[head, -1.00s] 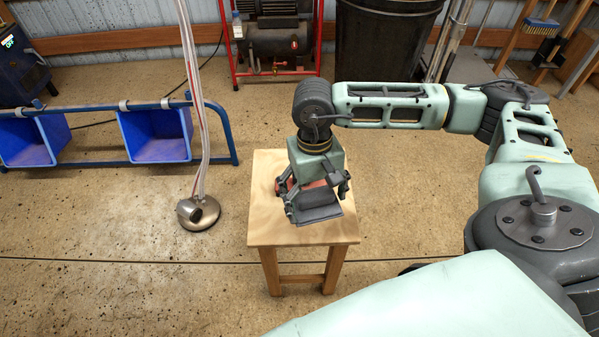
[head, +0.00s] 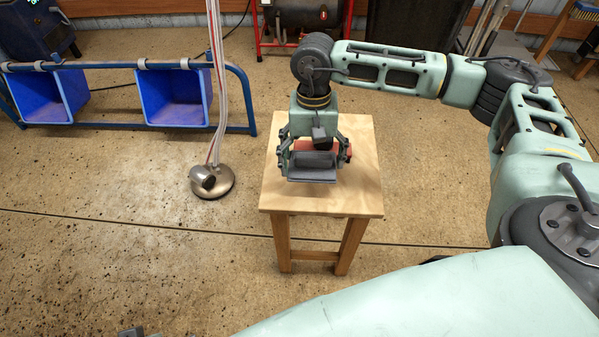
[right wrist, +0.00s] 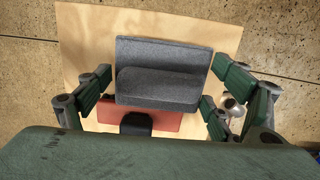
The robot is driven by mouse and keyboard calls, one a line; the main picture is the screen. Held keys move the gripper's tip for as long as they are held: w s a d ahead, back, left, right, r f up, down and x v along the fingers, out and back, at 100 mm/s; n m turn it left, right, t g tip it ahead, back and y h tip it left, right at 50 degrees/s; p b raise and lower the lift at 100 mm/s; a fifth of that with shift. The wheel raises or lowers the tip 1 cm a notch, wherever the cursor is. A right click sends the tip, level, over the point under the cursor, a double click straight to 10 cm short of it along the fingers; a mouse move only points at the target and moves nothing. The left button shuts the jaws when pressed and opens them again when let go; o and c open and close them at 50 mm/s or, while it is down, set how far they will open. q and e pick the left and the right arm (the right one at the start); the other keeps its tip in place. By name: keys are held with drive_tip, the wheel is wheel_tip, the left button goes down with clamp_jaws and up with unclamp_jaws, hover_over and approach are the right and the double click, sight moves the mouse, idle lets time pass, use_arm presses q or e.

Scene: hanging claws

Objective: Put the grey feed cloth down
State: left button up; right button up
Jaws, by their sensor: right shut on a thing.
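The grey feed cloth (head: 312,168) is a folded dark grey pad over the small wooden table (head: 325,199). My right gripper (head: 314,160) points down over the table and is shut on the cloth, with a finger at each side. The right wrist view shows the cloth (right wrist: 160,88) between the fingers, with bare wood around it. I cannot tell whether the cloth touches the tabletop. A red thing (right wrist: 170,121) with a dark part shows right beside the cloth, partly hidden by it and by my gripper. My left gripper does not clearly show.
Bare tabletop shows around my right gripper, mostly in front and to the right. Left of the table stands a round metal base (head: 212,182) with an upright pole and hoses. Two blue bins (head: 175,97) hang on a blue rail (head: 100,128) further back left.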

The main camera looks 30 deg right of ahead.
sight(298, 163)
drive_tip(key=w+a+f, duration=0.2)
drive_tip(key=shift+a, duration=0.35)
wheel_tip(298, 163, down, 4)
drive_tip(key=shift+f+b, duration=0.1)
drive_tip(key=shift+b, duration=0.35)
use_arm(q)
drive_tip(key=v, duration=0.3)
drive_tip(key=shift+r, duration=0.3)
drive_tip(key=shift+f, duration=0.1)
use_arm(e)
drive_tip(key=o, duration=0.9)
drive_tip(key=shift+f, duration=0.15)
drive_tip(key=shift+c, duration=0.2)
drive_tip(key=o, duration=0.4)
drive_tip(key=shift+c, duration=0.2)
